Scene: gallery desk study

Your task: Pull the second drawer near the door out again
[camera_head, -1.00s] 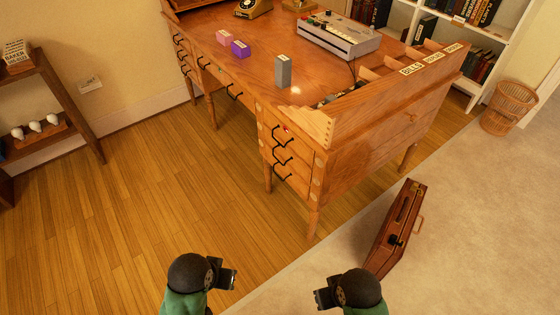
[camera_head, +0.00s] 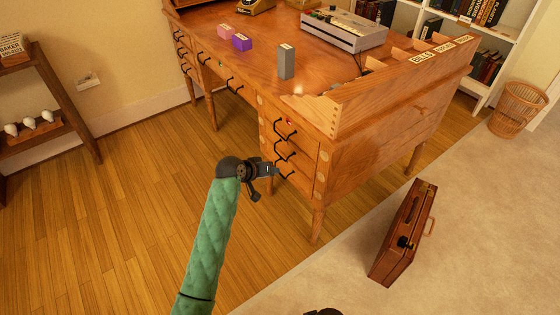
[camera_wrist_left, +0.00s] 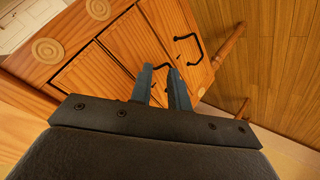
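The desk's near drawer stack (camera_head: 298,166) has three drawers with black bar handles, and all look shut. My left gripper (camera_head: 273,172) is in front of this stack, close to the lower handles. In the left wrist view its two fingers (camera_wrist_left: 163,88) are apart, with the middle drawer's handle (camera_wrist_left: 162,68) at their tips. I cannot tell whether the handle lies between the fingers or just beyond them. The bottom drawer's handle (camera_wrist_left: 190,48) is free beside them. The top handle is hidden there. Only a dark bit of my right arm shows at the head view's bottom edge.
A brown case (camera_head: 403,232) stands on the pale carpet right of the desk. A wicker basket (camera_head: 518,108) is at the far right. A shelf (camera_head: 58,95) stands at the left. A grey block (camera_head: 286,62) stands on the desktop. The wooden floor before the drawers is clear.

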